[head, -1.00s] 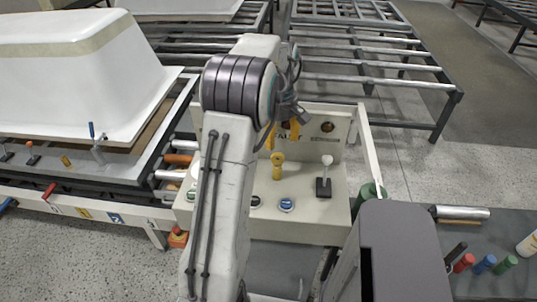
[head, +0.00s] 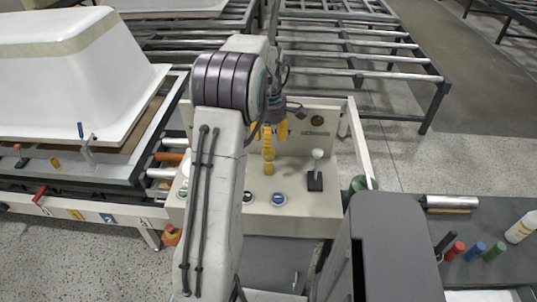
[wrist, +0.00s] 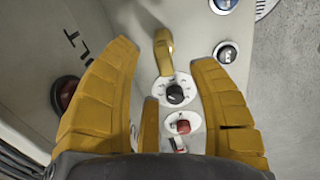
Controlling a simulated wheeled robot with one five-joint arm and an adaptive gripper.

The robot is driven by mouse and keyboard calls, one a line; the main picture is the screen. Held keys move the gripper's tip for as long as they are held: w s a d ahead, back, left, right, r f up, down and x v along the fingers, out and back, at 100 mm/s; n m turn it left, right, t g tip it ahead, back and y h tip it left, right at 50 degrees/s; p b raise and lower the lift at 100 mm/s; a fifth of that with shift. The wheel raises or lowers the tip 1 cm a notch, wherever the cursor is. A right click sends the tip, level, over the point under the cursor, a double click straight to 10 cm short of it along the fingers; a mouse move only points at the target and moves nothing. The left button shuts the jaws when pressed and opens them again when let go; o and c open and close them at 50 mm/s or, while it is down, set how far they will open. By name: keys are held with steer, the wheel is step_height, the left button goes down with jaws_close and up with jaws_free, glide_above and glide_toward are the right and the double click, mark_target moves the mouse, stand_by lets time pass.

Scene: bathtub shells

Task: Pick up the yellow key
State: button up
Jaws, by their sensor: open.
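The yellow key (head: 268,168) stands upright on the cream control panel (head: 300,222) in the head view, left of the white-knobbed lever. In the wrist view the yellow key (wrist: 163,52) shows between the fingertips, a little beyond them. My gripper (head: 276,133) has yellow fingers and is just above and behind the key in the head view, partly hidden by my arm. In the wrist view my gripper (wrist: 162,57) is open, with a finger on each side of the key. I cannot tell if any finger touches it.
A lever (head: 316,157) with a black base stands right of the key. A blue button (head: 279,199) is in front. The wrist view shows a black knob (wrist: 177,93) and a red knob (wrist: 183,127).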

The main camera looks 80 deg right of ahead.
mark_target(268, 160)
steer(key=shift+f+p, duration=0.45)
steer(key=shift+f, duration=2.05)
steer(key=shift+c, duration=0.2)
jaws_close()
